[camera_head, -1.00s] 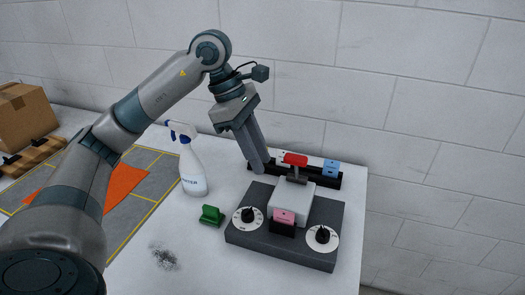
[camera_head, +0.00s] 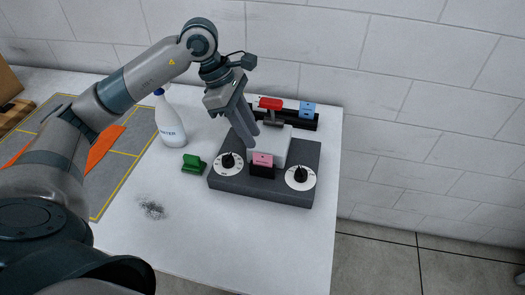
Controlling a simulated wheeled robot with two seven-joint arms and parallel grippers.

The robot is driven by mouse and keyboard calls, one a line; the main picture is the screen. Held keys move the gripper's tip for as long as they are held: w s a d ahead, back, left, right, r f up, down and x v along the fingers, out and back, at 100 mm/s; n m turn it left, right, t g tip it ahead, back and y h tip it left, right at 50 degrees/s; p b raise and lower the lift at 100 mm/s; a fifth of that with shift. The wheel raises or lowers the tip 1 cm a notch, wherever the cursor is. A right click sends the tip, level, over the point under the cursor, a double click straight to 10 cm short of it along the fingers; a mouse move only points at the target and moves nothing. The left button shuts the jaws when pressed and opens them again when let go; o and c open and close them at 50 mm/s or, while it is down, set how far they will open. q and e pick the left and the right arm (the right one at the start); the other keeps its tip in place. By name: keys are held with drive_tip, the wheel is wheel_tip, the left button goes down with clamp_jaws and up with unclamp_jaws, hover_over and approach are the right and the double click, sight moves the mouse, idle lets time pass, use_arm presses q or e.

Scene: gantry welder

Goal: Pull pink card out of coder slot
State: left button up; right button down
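The pink card (camera_head: 263,160) stands upright in a dark slot at the front of the coder (camera_head: 232,186), a dark grey box with a white raised block (camera_head: 273,146) and two round dials. The card's upper part shows; its lower part is hidden in the slot. My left gripper (camera_head: 252,144) points down just behind and left of the pink card, beside the white block. Its two fingers look parted, with nothing seen between them. It appears apart from the card. My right gripper is not in view.
A black rack (camera_head: 292,117) behind the coder holds a blue card (camera_head: 308,109); a red handle (camera_head: 270,103) rises near it. A green piece (camera_head: 194,164) and a spray bottle (camera_head: 170,121) stand left. A dark smudge (camera_head: 152,208) marks the table (camera_head: 240,240), whose front is clear.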

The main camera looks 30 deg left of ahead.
sight(262, 156)
use_arm(q)
drive_tip(key=p+x, duration=0.2)
drive_tip(key=x, duration=0.5)
drive_tip(key=shift+d+f, duration=0.15)
drive_tip(key=shift+d, duration=0.05)
drive_tip(key=shift+w+d+f, duration=0.1)
drive_tip(key=shift+d+f, duration=0.05)
drive_tip(key=shift+f, duration=0.45)
clamp_jaws()
drive_tip(key=shift+r+p, duration=0.3)
drive_tip(key=shift+r, duration=0.05)
drive_tip(key=shift+r+p, duration=0.45)
drive_tip(key=shift+r, duration=0.8)
drive_tip(key=shift+r+p, duration=0.5)
drive_tip(key=shift+r, duration=0.85)
drive_tip(key=shift+r+p, duration=0.3)
drive_tip(key=shift+r, duration=0.55)
